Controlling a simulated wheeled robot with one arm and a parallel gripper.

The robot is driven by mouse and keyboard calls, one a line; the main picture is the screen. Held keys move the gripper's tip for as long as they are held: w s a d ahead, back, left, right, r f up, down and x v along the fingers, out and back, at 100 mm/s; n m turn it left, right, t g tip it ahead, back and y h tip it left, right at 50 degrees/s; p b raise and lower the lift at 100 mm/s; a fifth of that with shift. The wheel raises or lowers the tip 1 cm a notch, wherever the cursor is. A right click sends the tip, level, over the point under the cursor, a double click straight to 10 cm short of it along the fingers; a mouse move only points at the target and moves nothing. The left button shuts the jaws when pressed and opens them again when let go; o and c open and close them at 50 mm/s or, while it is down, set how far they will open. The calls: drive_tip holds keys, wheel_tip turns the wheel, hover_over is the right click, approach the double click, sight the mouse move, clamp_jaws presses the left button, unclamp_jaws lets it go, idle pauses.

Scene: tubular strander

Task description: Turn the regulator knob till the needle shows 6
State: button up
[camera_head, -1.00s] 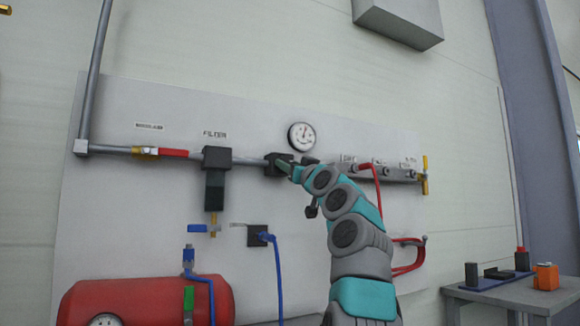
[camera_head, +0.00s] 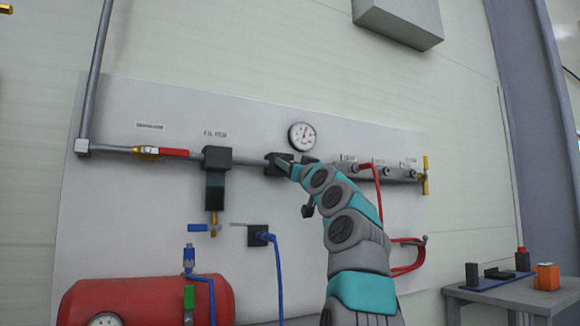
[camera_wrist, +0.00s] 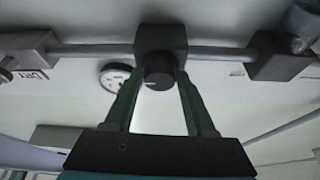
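The regulator is a dark block on the pipe, beside my gripper (camera_head: 285,166) in the head view. In the wrist view its round black knob (camera_wrist: 159,73), with a pale mark on its face, sits between the tips of my gripper's two green fingers (camera_wrist: 160,78). The fingers appear closed against the knob's sides. The white round gauge (camera_head: 302,136) is above the regulator in the head view; its needle points roughly upward, but the numbers are too small to read. The gauge (camera_wrist: 115,76) also shows in the wrist view, partly hidden by the regulator and left finger.
Left along the pipe are the filter (camera_head: 217,180) and a valve with a red handle (camera_head: 173,153). A manifold (camera_head: 385,172) with a red hose is to the right. A red tank (camera_head: 150,300) stands low left, a small table (camera_head: 510,293) low right.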

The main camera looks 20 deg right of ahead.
drive_tip(key=o, duration=0.3)
drive_tip(key=shift+o, duration=0.2)
drive_tip(key=b+v, duration=0.6)
drive_tip(key=v, duration=0.1)
drive_tip(key=shift+s+f+b, duration=0.2)
drive_tip(key=shift+s+b, duration=0.2)
idle(2.5)
